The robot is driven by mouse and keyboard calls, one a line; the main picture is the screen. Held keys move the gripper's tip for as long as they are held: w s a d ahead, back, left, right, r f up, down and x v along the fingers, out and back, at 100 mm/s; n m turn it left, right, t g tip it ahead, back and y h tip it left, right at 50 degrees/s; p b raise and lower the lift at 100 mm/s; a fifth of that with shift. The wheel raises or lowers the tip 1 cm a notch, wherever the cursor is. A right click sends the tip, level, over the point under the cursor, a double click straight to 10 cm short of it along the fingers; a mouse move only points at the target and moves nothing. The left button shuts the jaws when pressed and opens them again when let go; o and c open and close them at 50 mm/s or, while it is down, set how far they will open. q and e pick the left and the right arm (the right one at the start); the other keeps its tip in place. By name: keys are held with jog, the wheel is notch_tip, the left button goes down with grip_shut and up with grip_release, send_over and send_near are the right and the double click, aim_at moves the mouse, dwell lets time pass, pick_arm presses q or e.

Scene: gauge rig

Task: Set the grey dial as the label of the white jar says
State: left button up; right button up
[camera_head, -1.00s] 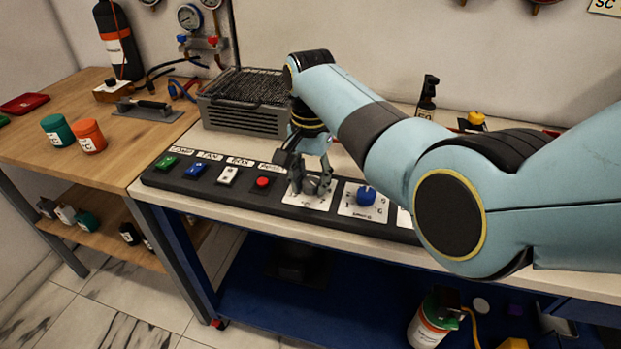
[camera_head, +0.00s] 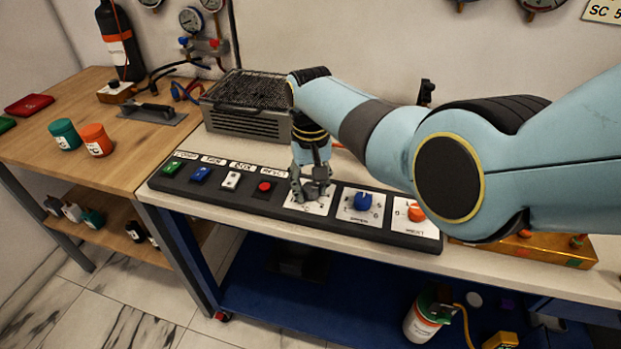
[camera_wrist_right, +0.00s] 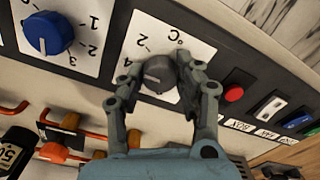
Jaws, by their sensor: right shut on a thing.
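The grey dial (camera_wrist_right: 158,73) sits on a white scale plate with °C, 2 and 4 printed on it. A pale mark shows on the dial's face, but I cannot tell which value it points at. My right gripper (camera_head: 312,190) is over this dial, fingers pointing down. In the right wrist view my right gripper (camera_wrist_right: 163,72) has one finger on each side of the dial and is shut on it. A small white jar (camera_head: 72,212) stands on the lower shelf of the wooden bench; its label is too small to read. My left gripper is out of view.
Right of the grey dial are a blue dial (camera_head: 362,201) and an orange dial (camera_head: 416,212). Left of it are a red button (camera_head: 265,187) and white, blue and green switches. A wire-topped grey box (camera_head: 250,103) stands behind the panel.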

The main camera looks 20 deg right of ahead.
jog(key=n+p, duration=0.1)
jog(key=n, duration=0.4)
jog(key=shift+r+n+p, duration=0.1)
jog(key=shift+n+p, duration=0.2)
jog(key=n+p, duration=0.1)
jog(key=n, duration=0.4)
jog(key=shift+w+d, duration=0.1)
jog(key=n, duration=0.5)
jog(key=shift+n, duration=0.4)
jog(key=n, duration=0.6)
jog(key=shift+p, duration=0.3)
jog(key=o, duration=1.1)
jog(key=shift+o, duration=0.2)
